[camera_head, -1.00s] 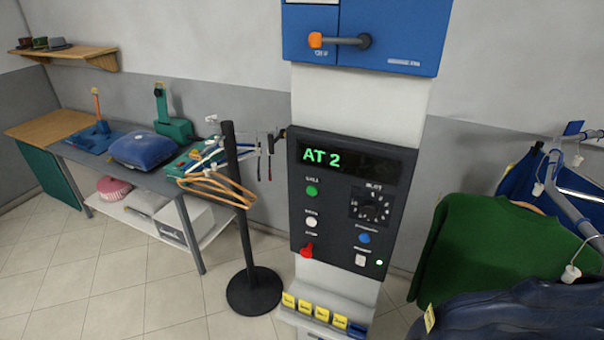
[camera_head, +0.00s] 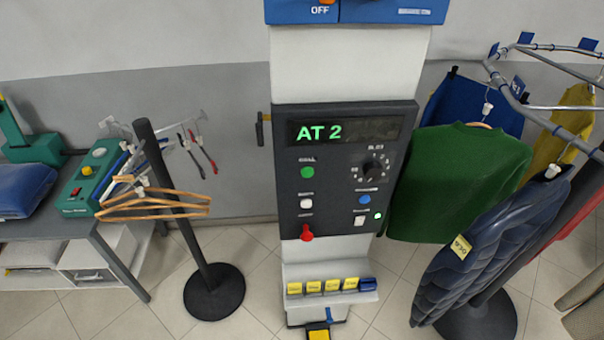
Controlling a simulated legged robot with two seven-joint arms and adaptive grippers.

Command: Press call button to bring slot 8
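The dark control panel (camera_head: 338,190) stands upright on a white column in the middle of the head view. Its display (camera_head: 345,131) reads "AT 2" in green. A green button (camera_head: 307,172) sits at the upper left of the panel; its label is blurred but looks like "CALL". A black slot dial (camera_head: 374,168) is at the upper right; its setting is too small to read. Neither gripper is in view.
A conveyor rail (camera_head: 520,85) with a green sweater (camera_head: 455,180) and a dark padded jacket (camera_head: 490,240) is at the right. A black post stand (camera_head: 185,215) with hangers and a table (camera_head: 100,245) are at the left. Yellow tags line a ledge (camera_head: 330,270) below the panel.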

